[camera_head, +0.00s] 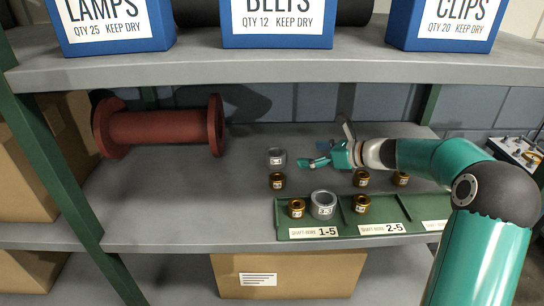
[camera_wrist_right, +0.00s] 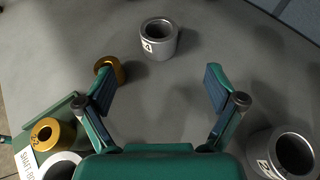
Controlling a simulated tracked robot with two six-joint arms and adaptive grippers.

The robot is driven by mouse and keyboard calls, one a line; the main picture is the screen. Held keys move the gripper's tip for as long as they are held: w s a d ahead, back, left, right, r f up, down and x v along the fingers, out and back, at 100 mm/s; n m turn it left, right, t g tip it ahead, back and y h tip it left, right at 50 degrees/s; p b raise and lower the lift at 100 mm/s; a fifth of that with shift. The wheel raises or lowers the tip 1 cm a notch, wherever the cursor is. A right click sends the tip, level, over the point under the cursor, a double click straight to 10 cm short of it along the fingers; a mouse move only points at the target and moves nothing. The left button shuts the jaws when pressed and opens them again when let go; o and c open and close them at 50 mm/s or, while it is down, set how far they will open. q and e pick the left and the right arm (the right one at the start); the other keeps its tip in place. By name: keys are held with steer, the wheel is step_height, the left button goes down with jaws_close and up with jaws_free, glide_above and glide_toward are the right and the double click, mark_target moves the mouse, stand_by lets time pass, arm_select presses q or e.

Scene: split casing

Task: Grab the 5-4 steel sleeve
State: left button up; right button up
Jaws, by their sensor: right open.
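A small steel sleeve (camera_head: 277,157) stands upright on the grey shelf, left of my right gripper (camera_head: 314,162). In the right wrist view this steel sleeve (camera_wrist_right: 158,42) shows a label with a 4; the rest of the label is unclear. It stands ahead of the gap between the fingers of my right gripper (camera_wrist_right: 160,85), apart from them. The right gripper is open and empty. Another steel sleeve (camera_wrist_right: 288,154) stands at the right edge of the wrist view, its label partly readable. My left gripper is not in view.
A brass sleeve (camera_head: 277,181) stands just in front of the small steel one. A green tray (camera_head: 284,228) at the front edge holds brass sleeves and a larger steel sleeve (camera_head: 323,205). A red spool (camera_head: 160,126) lies at left. An upper shelf (camera_head: 290,62) with blue boxes hangs above.

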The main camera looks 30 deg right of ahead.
glide_toward(270, 153)
steer(key=x, duration=0.3)
steer(key=shift+s+a+f+p, duration=0.1)
steer(key=shift+s+p, duration=0.05)
steer(key=shift+p, duration=0.25)
steer(key=shift+p+x, duration=0.7)
steer(key=shift+x, duration=1.9)
steer(key=c, duration=1.7)
jaws_close()
